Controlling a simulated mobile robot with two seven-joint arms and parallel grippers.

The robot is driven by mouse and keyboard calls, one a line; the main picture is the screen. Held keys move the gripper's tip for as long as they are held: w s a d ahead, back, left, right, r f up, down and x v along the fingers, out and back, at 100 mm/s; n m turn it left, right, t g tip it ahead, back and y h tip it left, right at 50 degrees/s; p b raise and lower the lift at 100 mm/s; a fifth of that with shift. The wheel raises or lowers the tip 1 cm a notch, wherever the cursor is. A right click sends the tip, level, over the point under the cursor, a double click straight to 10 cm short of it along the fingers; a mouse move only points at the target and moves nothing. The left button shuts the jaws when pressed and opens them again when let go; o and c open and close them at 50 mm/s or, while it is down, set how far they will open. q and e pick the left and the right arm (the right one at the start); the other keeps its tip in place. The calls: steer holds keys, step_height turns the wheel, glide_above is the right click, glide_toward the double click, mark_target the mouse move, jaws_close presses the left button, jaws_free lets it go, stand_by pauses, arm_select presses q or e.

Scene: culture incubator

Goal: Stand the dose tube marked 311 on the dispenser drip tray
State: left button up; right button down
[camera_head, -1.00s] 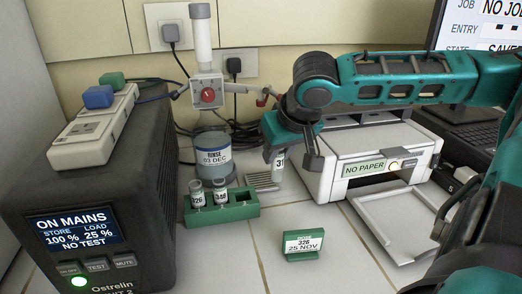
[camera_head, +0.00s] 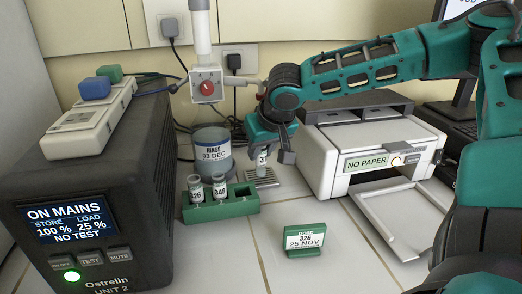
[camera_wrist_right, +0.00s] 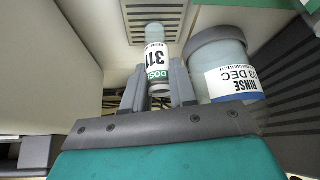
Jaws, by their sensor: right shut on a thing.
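My right gripper (camera_head: 276,150) is shut on the dose tube (camera_head: 262,161), a small pale tube with a white label. Its label starts with 31; the last digit is unclear. The drip tray (camera_head: 264,180) is a grey slotted plate behind the green rack. The tube is upright over the tray in the head view; I cannot tell whether its base touches. In the right wrist view the tube (camera_wrist_right: 155,55) sits between the fingers (camera_wrist_right: 158,90), with a slotted grille (camera_wrist_right: 150,14) beyond it. My left gripper is not in view.
The dispenser column (camera_head: 205,85) has a red knob, with a RINSE jar (camera_head: 212,152) below it. A green rack (camera_head: 225,208) holds two tubes. The printer (camera_head: 370,155) stands right of the tray. A dark power unit (camera_head: 100,190) stands left.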

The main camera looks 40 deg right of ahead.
steer(key=shift+r, duration=0.1)
steer(key=shift+f, duration=0.25)
steer(key=c, duration=0.9)
jaws_free()
